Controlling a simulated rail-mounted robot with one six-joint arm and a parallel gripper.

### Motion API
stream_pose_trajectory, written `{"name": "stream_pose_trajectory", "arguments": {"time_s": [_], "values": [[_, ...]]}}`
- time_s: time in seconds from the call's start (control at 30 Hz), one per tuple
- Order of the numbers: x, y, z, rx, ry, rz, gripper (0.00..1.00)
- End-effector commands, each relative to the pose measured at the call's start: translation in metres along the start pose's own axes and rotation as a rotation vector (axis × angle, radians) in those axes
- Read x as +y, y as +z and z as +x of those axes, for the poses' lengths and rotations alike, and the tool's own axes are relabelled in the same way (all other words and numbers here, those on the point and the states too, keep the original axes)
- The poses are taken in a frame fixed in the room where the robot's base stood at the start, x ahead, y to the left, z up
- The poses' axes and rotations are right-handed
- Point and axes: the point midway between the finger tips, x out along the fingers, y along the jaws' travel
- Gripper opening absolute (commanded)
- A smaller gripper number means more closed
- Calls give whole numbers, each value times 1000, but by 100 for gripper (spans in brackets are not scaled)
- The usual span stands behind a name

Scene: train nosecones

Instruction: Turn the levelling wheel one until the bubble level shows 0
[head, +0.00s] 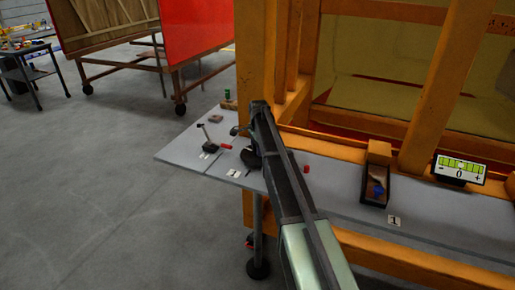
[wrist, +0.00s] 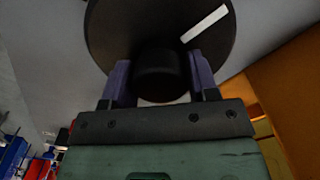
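The levelling wheel (wrist: 110,35) is a black disc with a white stripe near its right edge and a black hub (wrist: 160,75) in front, in the wrist view. My gripper (wrist: 160,82) has its two purple-padded fingers on either side of the hub, seeming to touch it on both sides. In the head view my gripper (head: 247,150) is at the left part of the grey bench, where my arm hides most of the wheel. The bubble level (head: 460,170) stands at the right, with a yellow-green scale marked minus, 0 and plus; its exact reading is too small to tell.
The grey bench (head: 330,190) runs along an orange frame (head: 435,90). On it are a dark box (head: 375,188) with a blue thing, a label marked 1 (head: 394,220), and a small lever device (head: 209,141) with a red handle.

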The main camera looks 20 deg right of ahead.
Motion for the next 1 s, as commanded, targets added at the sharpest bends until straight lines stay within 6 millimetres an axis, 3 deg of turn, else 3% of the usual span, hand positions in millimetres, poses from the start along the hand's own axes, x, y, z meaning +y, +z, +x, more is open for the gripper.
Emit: {"name": "stream_pose_trajectory", "arguments": {"time_s": [0.03, 0.13, 0.47, 0.57, 0.83, 1.0], "values": [[0, 0, 0, 0, 0, 0, 62], [0, 0, 0, 0, 0, 0, 76], [0, 0, -6, 1, -1, -1, 76], [0, 0, -22, 1, -1, -1, 76], [0, 0, -90, 1, 0, -1, 76], [0, 0, -111, 1, 0, -1, 76]]}}
